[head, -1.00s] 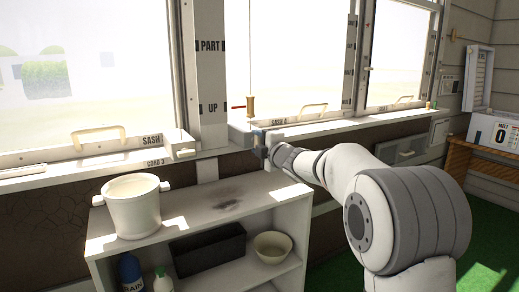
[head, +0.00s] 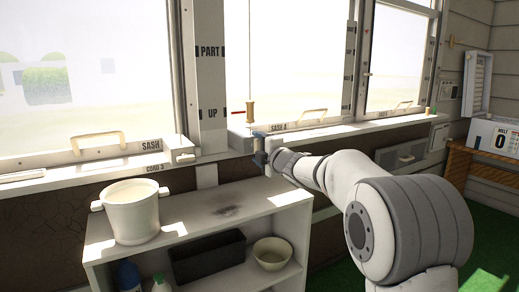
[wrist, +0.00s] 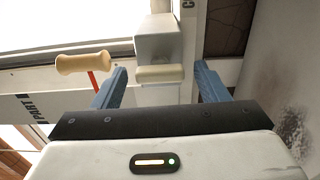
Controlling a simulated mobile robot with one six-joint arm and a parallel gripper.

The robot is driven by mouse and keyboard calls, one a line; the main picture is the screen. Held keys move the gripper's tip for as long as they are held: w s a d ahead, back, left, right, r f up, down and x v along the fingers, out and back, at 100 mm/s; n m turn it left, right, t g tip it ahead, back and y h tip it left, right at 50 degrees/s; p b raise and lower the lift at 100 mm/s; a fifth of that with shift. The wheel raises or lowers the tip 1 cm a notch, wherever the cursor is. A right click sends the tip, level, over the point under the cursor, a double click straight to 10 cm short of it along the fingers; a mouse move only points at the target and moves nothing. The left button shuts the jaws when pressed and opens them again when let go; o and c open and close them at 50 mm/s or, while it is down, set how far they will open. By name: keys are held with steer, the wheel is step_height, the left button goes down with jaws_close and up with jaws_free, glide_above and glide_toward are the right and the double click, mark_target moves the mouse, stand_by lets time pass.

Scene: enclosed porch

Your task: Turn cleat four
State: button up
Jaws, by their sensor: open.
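In the wrist view, a pale block with a cream rounded bar (wrist: 160,74) at its near end, likely cleat four, lies between the blue fingertips. My gripper (wrist: 160,82) is open, with one finger on each side of the bar and visible gaps between. In the head view, my gripper (head: 259,150) is at the window ledge just below the SASH 4 label (head: 279,127), and it hides most of that cleat. A wooden toggle (head: 251,111) with a red piece hangs above it; the toggle also shows left of the fingers in the wrist view (wrist: 83,64).
A similar pale cleat (head: 182,156) sits on the ledge by the CORD 3 label. Below is a white shelf (head: 190,214) with a cream pot (head: 131,215), a dark bin (head: 208,258) and a bowl (head: 272,254). A counter box reading 0 (head: 498,138) stands at right.

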steer(key=p+v, duration=0.1)
steer(key=v, duration=0.6)
steer(key=shift+s+d, duration=0.25)
steer(key=shift+s, duration=0.1)
steer(key=shift+r+p, duration=0.1)
steer(key=shift+p, duration=0.2)
steer(key=s+d+r+m+g+h+p, duration=0.2)
steer(key=s+d+r+m+h+p, duration=0.4)
steer(key=d+p, duration=0.25)
steer(key=s+d+r+m+g+h+p, duration=0.1)
steer(key=s+d+r+m+h+p, duration=0.3)
steer(key=s+d+m+p, duration=0.45)
steer(key=s+r+m+g+p, duration=0.1)
steer(key=s+m+g+p, duration=0.3)
steer(key=s+p, duration=0.5)
steer(key=s+r+m+g+p, duration=0.2)
steer(key=s+m+g+p, duration=0.3)
steer(key=s, duration=1)
steer(key=m+p, duration=0.1)
steer(key=p, duration=0.2)
steer(key=shift+s+d+r+p, duration=0.25)
steer(key=shift+p, duration=0.1)
